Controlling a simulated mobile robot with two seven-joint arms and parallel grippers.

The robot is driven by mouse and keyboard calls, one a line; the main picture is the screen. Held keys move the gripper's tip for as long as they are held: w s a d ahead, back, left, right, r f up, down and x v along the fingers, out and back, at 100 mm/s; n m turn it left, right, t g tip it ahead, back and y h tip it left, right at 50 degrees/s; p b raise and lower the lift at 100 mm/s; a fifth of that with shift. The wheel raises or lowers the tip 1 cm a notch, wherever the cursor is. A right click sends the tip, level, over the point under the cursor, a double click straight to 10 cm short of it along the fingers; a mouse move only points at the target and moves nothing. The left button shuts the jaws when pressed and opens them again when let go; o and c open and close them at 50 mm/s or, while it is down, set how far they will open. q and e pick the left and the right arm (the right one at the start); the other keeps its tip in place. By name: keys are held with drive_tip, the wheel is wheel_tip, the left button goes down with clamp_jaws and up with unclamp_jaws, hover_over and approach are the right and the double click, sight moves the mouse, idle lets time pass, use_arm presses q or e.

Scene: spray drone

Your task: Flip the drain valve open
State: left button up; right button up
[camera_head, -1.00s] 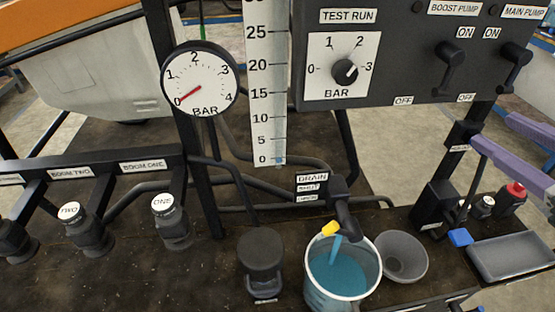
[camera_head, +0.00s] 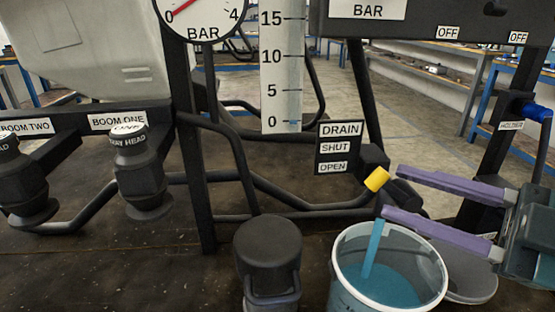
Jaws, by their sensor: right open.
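The drain valve has a yellow-tipped lever (camera_head: 377,179) on a dark body (camera_head: 373,158), beside the label plate reading DRAIN, SHUT, OPEN (camera_head: 339,147). A blue stream falls below it into a white bucket (camera_head: 345,252) holding blue liquid (camera_head: 392,289). My right gripper (camera_head: 392,192) comes in from the right with two purple fingers apart. A black part of the valve shows between the fingers, and the yellow tip lies just left of the upper fingertip. I cannot tell whether either finger touches the valve. My left gripper is not in view.
A grey bowl (camera_head: 474,278) stands right of the bucket, under my gripper. A black capped cylinder (camera_head: 268,250) stands left of it. A black post (camera_head: 500,155) with a blue part (camera_head: 537,112) rises at the right. Black pipes run behind the valve.

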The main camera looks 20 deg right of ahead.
sight(386, 188)
drive_tip(key=x, duration=0.5)
drive_tip(key=shift+w+a, duration=0.2)
drive_tip(key=shift+w, duration=0.1)
clamp_jaws()
idle(0.3)
